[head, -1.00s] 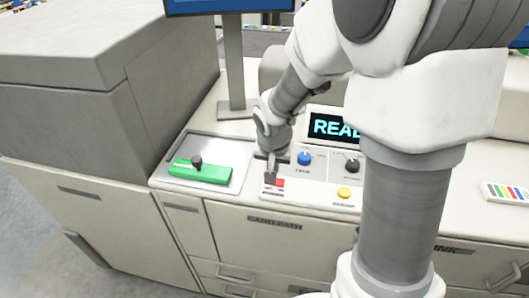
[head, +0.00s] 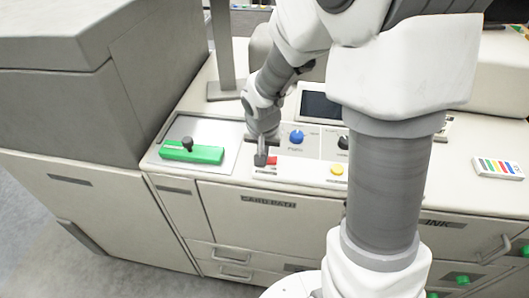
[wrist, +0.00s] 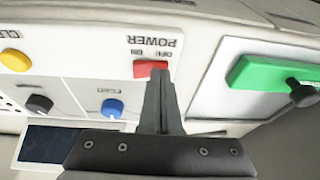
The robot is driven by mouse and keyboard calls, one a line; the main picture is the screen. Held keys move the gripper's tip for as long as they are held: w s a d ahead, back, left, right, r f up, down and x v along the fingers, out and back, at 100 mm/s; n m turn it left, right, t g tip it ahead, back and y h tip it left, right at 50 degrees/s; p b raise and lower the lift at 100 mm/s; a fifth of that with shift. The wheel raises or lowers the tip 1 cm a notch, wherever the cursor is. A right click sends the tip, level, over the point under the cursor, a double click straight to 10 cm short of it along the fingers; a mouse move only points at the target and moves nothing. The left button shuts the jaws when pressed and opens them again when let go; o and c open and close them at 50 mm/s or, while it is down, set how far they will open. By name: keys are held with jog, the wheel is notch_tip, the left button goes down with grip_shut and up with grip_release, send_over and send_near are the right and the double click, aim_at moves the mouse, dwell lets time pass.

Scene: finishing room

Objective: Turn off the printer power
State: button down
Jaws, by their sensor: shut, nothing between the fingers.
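The printer (head: 300,195) is a long off-white machine with a control panel on top. Its red power switch (wrist: 150,69) sits under the POWER label, and it also shows in the head view (head: 271,161). My gripper (wrist: 160,78) is shut and empty, its fingertips at the right edge of the red switch; I cannot tell whether they touch it. In the head view my gripper (head: 261,160) points down at the panel. The display screen (head: 320,105) is dark, and it is dark in the wrist view too (wrist: 47,145). The fingers partly cover the switch.
A green bar with a dark knob (head: 192,153) lies on a plate left of my gripper. A blue knob (head: 296,137), a dark knob (head: 343,142) and a yellow button (head: 337,169) are close on the right. A colour-striped card (head: 497,168) lies farther right.

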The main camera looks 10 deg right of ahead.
aim_at(272, 158)
jog(key=shift+s+d, duration=0.1)
jog(key=shift+d, duration=0.1)
jog(key=shift+s+d+r, duration=0.1)
jog(key=shift+s+d, duration=0.15)
jog(key=shift+d, duration=0.35)
jog(key=shift+w+r+p, duration=0.1)
jog(key=shift+r+p, duration=0.5)
jog(key=shift+p, duration=0.1)
jog(key=d+v, duration=0.1)
jog(key=v, duration=1.1)
jog(key=shift+a+r+p, duration=0.3)
jog(key=shift+r+p, duration=0.05)
jog(key=shift+r, duration=0.1)
jog(key=shift+w, duration=0.1)
jog(key=w+m+g+b, duration=0.1)
jog(key=m+b, duration=0.2)
jog(key=m, duration=0.3)
jog(key=w+m+y+b, duration=0.1)
jog(key=m+b, duration=0.2)
jog(key=m, duration=0.3)
jog(key=w+d+m+g+y+b, duration=0.1)
jog(key=w+m+b, duration=0.1)
jog(key=m, duration=0.4)
jog(key=shift+d+r+g+b, duration=0.15)
jog(key=shift+g+b, duration=0.15)
jog(key=shift+b, duration=0.15)
